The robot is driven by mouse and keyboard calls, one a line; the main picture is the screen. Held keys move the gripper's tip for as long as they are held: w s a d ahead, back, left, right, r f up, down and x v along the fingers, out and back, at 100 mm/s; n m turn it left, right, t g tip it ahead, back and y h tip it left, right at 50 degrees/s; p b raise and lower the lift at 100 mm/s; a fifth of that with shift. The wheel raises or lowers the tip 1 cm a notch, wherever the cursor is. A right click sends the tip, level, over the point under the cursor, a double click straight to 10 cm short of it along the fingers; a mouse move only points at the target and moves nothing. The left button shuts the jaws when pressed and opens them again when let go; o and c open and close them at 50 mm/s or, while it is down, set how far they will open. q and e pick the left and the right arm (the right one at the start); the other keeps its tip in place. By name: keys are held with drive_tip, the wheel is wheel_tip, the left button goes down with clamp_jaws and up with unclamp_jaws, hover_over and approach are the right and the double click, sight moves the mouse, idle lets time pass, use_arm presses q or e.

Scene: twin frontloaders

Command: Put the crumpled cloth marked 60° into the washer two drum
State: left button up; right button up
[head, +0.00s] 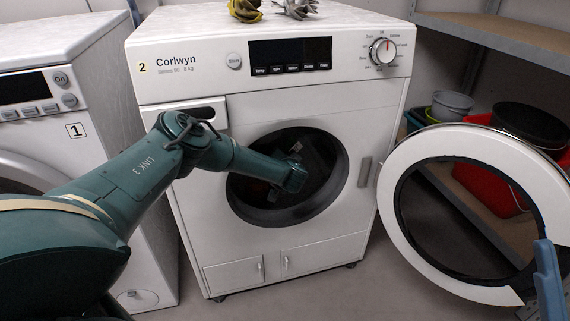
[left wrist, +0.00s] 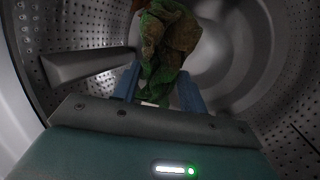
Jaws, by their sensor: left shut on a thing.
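Washer two (head: 290,98), marked 2 and Corlwyn, stands in the middle with its round door (head: 402,245) swung open to the right. My left arm reaches through the opening into its drum (head: 325,165). The left wrist view shows the perforated drum wall (left wrist: 90,38) around my left gripper (left wrist: 159,88). Its blue fingers are shut on a crumpled green and brown cloth (left wrist: 172,45). A small pale patch shows low on the cloth, but no 60° mark is readable. A blue finger of my right gripper (head: 549,280) shows at the right edge; its opening cannot be judged.
Washer one (head: 100,100) stands at the left. A yellow crumpled cloth (head: 245,10) and a grey one (head: 296,8) lie on top of washer two. Shelves at the right hold a red basket (head: 478,187) and bowls (head: 453,101). A drum paddle (left wrist: 85,66) juts beside my left gripper.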

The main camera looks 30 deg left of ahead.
use_arm(q)
drive_tip(key=shift+x, duration=2.95)
drive_tip(key=o, duration=1.1)
drive_tip(key=shift+c, duration=0.2)
